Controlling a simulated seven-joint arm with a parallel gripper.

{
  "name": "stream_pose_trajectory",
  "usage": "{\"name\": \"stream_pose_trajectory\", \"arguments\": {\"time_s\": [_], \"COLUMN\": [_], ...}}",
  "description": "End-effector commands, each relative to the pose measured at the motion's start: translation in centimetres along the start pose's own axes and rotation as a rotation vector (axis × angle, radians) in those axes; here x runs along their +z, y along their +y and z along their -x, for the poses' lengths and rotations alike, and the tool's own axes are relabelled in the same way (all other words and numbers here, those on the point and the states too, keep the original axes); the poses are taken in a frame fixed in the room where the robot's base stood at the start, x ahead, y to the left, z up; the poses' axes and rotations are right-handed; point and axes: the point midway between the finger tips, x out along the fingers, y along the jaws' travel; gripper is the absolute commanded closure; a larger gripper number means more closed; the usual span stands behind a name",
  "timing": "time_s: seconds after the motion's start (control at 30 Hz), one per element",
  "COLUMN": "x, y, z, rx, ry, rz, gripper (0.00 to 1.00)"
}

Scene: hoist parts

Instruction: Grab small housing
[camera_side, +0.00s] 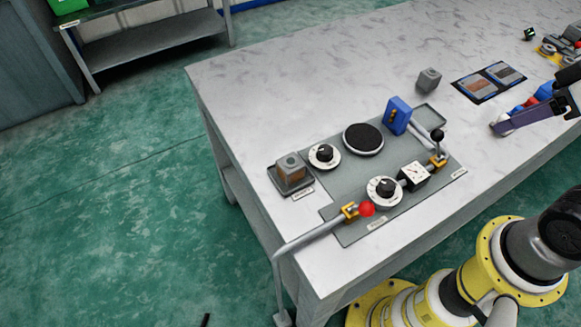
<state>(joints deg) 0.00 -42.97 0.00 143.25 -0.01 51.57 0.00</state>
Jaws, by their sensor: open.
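A small grey block (429,79), which looks like the small housing, stands loose on the light table behind the grey work plate. A second block, brown below with a grey top (291,168), sits on a small dark tray at the left. I cannot tell for certain which one is the small housing. My gripper (507,118) reaches in from the right edge, with a purple finger pointing left over the table. It is open, well to the right of the grey block and apart from it. Its rear part is cut off by the frame.
Dark panels (489,81) lie behind my gripper. The table's left back is clear.

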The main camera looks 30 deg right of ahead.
Motion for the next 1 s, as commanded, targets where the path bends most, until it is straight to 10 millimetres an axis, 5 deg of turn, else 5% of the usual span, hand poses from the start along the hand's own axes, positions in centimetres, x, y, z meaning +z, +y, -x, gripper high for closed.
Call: {"name": "stream_pose_trajectory", "arguments": {"time_s": [0.47, 0.73, 1.0], "x": [0.00, 0.00, -0.01], "y": [0.00, 0.00, 0.00], "z": [0.00, 0.00, 0.01], "rx": [0.000, 0.000, 0.000], "ry": [0.000, 0.000, 0.000], "rz": [0.000, 0.000, 0.001], "gripper": [0.50, 0.05, 0.03]}}
